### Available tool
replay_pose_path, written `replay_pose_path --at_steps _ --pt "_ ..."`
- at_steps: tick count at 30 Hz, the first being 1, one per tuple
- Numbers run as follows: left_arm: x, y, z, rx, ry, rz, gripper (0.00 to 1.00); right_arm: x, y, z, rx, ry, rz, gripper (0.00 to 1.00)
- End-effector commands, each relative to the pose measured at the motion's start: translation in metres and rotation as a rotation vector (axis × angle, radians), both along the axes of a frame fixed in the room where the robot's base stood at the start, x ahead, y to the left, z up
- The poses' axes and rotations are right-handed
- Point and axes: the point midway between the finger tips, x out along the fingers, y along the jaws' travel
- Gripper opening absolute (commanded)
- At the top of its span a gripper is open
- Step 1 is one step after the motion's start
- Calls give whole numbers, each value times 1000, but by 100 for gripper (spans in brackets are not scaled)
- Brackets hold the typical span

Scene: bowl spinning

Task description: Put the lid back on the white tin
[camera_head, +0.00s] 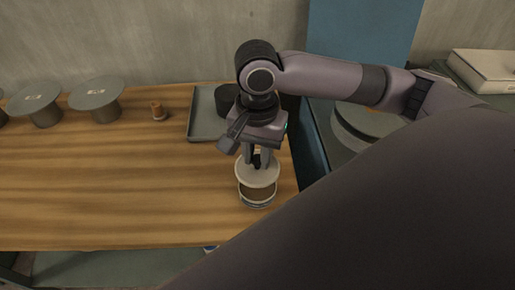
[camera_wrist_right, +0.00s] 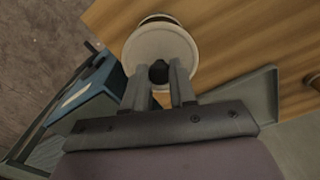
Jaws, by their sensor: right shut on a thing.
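The pale lid (camera_head: 258,178) is a round disc with a dark knob, held under my right gripper (camera_head: 258,160). The fingers are shut on the knob, which shows in the right wrist view (camera_wrist_right: 159,70) with the lid (camera_wrist_right: 145,45) around it. The white tin (camera_head: 257,201) is directly below the lid, near the table's front right corner, with a brown band between its pale lower part and the lid. The lid hides the tin's top; I cannot tell whether the lid touches it. My left gripper is out of view.
A grey tray (camera_head: 203,126) with a dark round container (camera_head: 226,99) lies behind my gripper. The wooden table (camera_head: 120,190) is clear at front left. A blue panel (camera_head: 318,140) stands right of it.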

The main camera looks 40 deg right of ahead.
Motion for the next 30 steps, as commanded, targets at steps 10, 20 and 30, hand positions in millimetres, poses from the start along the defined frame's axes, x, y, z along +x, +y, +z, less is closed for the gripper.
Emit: replay_pose_path --at_steps 10,20,30 --pt "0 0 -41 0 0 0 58 0 0 -26 0 -1 1 0" --pt "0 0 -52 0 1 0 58 0 0 -46 1 2 -1 0" --pt "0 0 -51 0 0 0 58 0 0 -54 -1 1 0 0"
